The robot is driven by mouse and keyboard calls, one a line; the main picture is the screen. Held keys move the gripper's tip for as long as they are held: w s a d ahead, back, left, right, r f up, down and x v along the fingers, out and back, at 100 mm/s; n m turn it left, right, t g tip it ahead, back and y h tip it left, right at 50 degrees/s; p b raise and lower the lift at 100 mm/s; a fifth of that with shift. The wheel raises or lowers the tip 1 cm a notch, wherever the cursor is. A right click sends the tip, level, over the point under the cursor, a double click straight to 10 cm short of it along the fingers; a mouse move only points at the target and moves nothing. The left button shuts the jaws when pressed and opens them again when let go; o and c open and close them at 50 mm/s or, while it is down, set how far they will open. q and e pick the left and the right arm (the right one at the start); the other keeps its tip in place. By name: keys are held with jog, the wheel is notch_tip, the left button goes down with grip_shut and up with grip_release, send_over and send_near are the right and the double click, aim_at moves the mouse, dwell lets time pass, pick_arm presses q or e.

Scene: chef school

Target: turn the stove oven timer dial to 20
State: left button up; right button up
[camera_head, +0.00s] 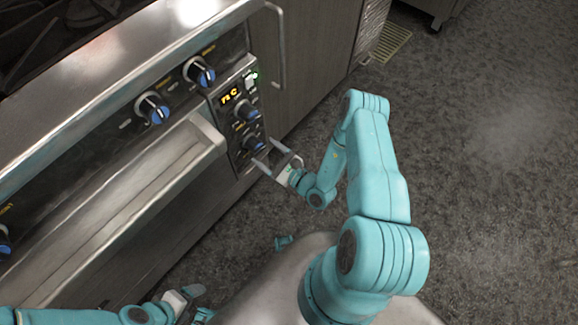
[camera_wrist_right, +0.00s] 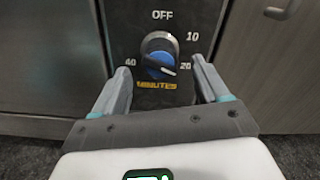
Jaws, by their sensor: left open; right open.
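The timer dial (camera_wrist_right: 158,60) is a round knob with a blue face and a dark ridge, on a black panel marked OFF, 10, 20, 40 and MINUTES. Its ridge slants down to the right, ending near and a little below the 20 mark; I cannot tell which end is the pointer. In the head view it is the lower knob (camera_head: 252,143) on the oven's control panel. My right gripper (camera_head: 265,153) is open, its fingers either side of the dial in the wrist view (camera_wrist_right: 160,72), seemingly not touching it. My left gripper (camera_head: 187,300) is low at the bottom left, away from the panel.
Above the dial are another knob (camera_head: 246,110) and a lit orange display (camera_head: 231,96). More blue stove knobs (camera_head: 152,107) line the front. A metal oven handle (camera_head: 120,195) juts out left of the panel. The floor (camera_head: 490,180) to the right is clear.

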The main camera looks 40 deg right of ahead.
jog(key=s+p, duration=0.1)
jog(key=s, duration=1)
jog(key=shift+s+d, duration=0.15)
jog(key=shift+d, duration=0.25)
